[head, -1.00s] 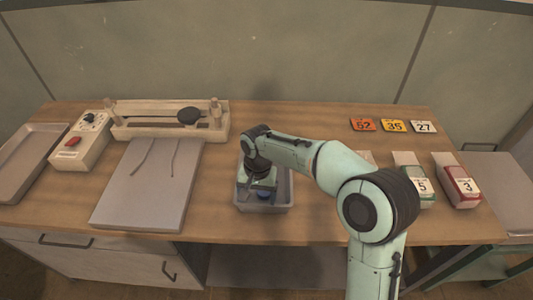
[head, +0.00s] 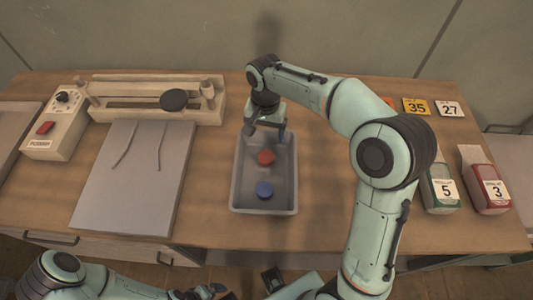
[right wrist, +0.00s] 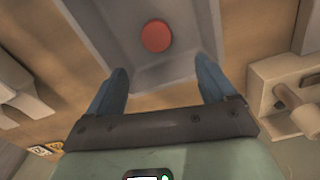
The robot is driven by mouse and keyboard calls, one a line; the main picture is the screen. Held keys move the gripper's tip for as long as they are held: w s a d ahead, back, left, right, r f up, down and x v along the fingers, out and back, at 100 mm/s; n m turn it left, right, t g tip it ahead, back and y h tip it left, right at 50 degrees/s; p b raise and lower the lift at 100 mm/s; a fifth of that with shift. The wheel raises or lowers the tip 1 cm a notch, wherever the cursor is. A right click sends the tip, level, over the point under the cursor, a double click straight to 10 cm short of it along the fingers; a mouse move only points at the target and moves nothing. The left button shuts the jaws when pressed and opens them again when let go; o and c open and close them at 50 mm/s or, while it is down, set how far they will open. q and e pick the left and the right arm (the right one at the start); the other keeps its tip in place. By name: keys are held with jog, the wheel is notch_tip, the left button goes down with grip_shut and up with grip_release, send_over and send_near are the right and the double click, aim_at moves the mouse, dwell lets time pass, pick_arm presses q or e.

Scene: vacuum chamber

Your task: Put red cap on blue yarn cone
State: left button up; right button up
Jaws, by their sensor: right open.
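A round red cap (head: 266,157) lies in the grey tray (head: 238,180), toward its far half. It also shows in the right wrist view (right wrist: 156,36), beyond the fingertips. A round blue piece (head: 264,190) lies nearer the front of the same tray, apart from the red one. It looks flat like the red cap, and I cannot make out a yarn cone shape. My right gripper (head: 266,132) is open and empty above the tray's far end. Its blue fingers (right wrist: 159,84) are spread in the wrist view. My left gripper (head: 204,292) is partly in view at the bottom edge.
A grey board (head: 125,190) and a beige sealer device (head: 150,98) stand left of the tray. A switch box (head: 60,122) is farther left. Green (head: 440,185) and red (head: 485,180) numbered packs and number cards (head: 415,106) are right. Wood is clear beside the tray.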

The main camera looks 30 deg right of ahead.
send_over(267, 155)
jog(key=f, duration=0.5)
jog(key=shift+w, duration=0.35)
jog(key=shift+s+f+b, duration=0.15)
jog(key=shift+f+b, duration=0.05)
jog(key=shift+f, duration=1.1)
jog(key=shift+s+f+b, duration=0.1)
jog(key=shift+f+b, duration=0.05)
jog(key=shift+f, duration=1.15)
jog(key=c, duration=1.1)
